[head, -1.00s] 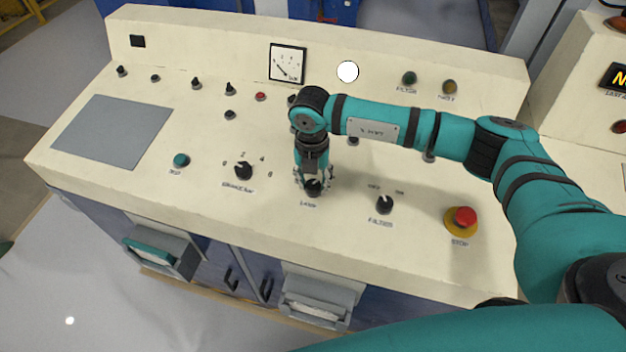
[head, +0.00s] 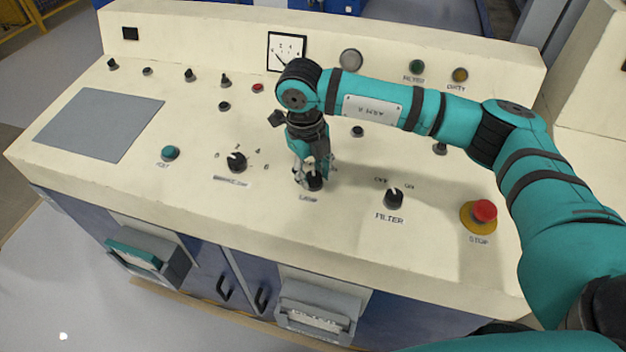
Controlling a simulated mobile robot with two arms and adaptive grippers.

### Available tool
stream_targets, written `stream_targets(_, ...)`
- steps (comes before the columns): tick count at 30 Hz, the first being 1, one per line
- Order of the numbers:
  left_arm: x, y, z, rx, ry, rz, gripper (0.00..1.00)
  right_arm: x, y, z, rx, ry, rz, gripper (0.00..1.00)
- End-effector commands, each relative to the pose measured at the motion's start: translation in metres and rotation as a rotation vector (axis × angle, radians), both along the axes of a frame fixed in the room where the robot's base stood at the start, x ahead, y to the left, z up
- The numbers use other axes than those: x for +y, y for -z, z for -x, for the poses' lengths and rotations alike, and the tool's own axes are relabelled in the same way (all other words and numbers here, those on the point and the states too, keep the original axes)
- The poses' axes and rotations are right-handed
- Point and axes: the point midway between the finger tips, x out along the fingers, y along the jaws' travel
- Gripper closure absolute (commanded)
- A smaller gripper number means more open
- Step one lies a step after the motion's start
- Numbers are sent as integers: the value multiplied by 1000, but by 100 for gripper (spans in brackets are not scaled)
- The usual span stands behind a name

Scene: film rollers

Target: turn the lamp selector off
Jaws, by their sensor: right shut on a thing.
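The lamp selector (head: 313,184) is a small black knob on the cream console, above a label that reads LAMP. My right gripper (head: 311,176) points down over it, with its fingers shut on the knob. The fingers hide most of the knob, so its pointer cannot be read. A round indicator (head: 350,61) on the console's upright back panel is grey and unlit. My left gripper is not in view.
The filter selector (head: 393,198) and the red stop button (head: 485,211) on its yellow base are to the right. A numbered black knob (head: 237,162) and a green button (head: 170,153) are to the left. A meter (head: 286,51) stands behind.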

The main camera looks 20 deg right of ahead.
Motion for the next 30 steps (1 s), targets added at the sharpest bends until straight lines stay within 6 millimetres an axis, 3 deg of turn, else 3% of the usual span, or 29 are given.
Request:
stream_targets(1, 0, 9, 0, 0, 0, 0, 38, 0, 3, -1, -3, -33, 3, 96)
stream_targets(10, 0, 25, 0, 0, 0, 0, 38, 1, 1, -1, 7, -191, 15, 96)
stream_targets(30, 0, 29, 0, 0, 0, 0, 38, 1, -2, -1, 9, -251, 19, 96)
